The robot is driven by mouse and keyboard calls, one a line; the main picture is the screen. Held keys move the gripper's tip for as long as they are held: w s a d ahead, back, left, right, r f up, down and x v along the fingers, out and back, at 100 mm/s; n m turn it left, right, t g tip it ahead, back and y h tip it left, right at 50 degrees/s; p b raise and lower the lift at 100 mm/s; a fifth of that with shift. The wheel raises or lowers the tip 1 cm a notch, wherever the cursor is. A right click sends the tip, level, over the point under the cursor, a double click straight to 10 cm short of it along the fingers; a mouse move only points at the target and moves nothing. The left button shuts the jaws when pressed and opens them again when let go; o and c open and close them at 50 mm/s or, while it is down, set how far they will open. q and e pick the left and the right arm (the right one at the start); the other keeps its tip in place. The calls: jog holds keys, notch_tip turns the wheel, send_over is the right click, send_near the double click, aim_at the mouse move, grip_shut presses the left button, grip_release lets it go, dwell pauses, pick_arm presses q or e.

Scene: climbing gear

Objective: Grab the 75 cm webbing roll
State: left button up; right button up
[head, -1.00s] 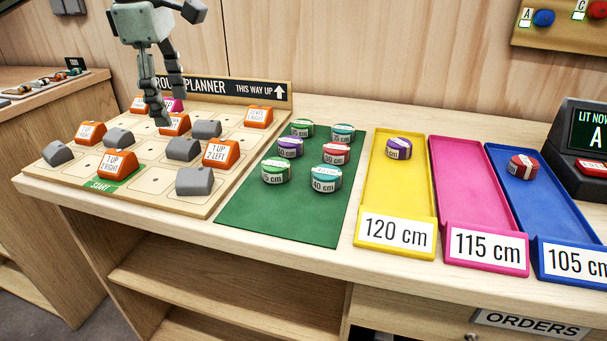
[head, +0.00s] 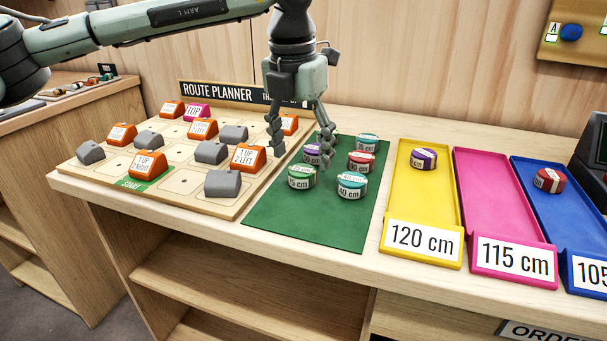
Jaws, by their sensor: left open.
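Several small webbing rolls lie on a green mat (head: 300,227): a green roll (head: 302,177) at the front left, a teal roll (head: 351,186) reading 40 cm, a red roll (head: 361,162), a purple roll (head: 311,156) and a teal roll (head: 367,144) at the back. Several labels are too small or partly covered, so I cannot tell which roll reads 75 cm. My left gripper (head: 300,151) is open and empty, pointing down over the mat's left side. Its right finger partly covers the purple roll. The back left corner of the mat is hidden behind it. My right gripper is out of view.
The route planner board (head: 190,158) with orange and grey blocks lies left of the mat. To the right are a yellow 120 cm tray (head: 412,205) holding a purple roll, an empty pink 115 cm tray (head: 497,205) and a blue tray (head: 572,220) holding a red roll.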

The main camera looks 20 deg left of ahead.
aim_at(301, 170)
pick_arm(q)
jog(key=shift+w+a+f, duration=0.1)
jog(key=shift+w+f, duration=0.1)
jog(key=shift+f, duration=0.75)
jog(key=shift+w+a+f, duration=0.1)
jog(key=shift+w+f, duration=0.1)
jog(key=shift+f, duration=0.7)
jog(key=c, duration=1.3)
jog(key=shift+o, duration=0.2)
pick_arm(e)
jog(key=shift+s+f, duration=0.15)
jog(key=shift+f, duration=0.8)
pick_arm(q)
jog(key=shift+d+r, duration=0.1)
